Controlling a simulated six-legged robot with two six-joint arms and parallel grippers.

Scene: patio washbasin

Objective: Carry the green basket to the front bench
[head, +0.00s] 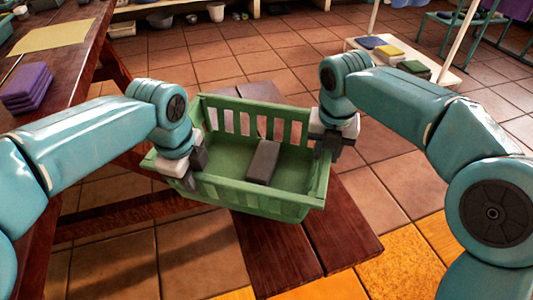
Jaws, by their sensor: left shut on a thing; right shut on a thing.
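The green basket (222,165) has slatted sides and is in the middle of the head view. A dark grey block (263,161) lies inside it. My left gripper (192,176) is shut on the basket's left end. My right gripper (327,146) is shut on its right end. The basket is over a dark red wooden bench (335,225). I cannot tell whether its bottom touches the bench. The gripper fingers partly hide the basket's two ends.
A wooden table (82,62) on the left holds purple folded cloths (27,88) and a yellow mat (50,39). A low white platform (447,77) with folded cloths stands at the back right. Tiled floor (283,35) is open behind the basket.

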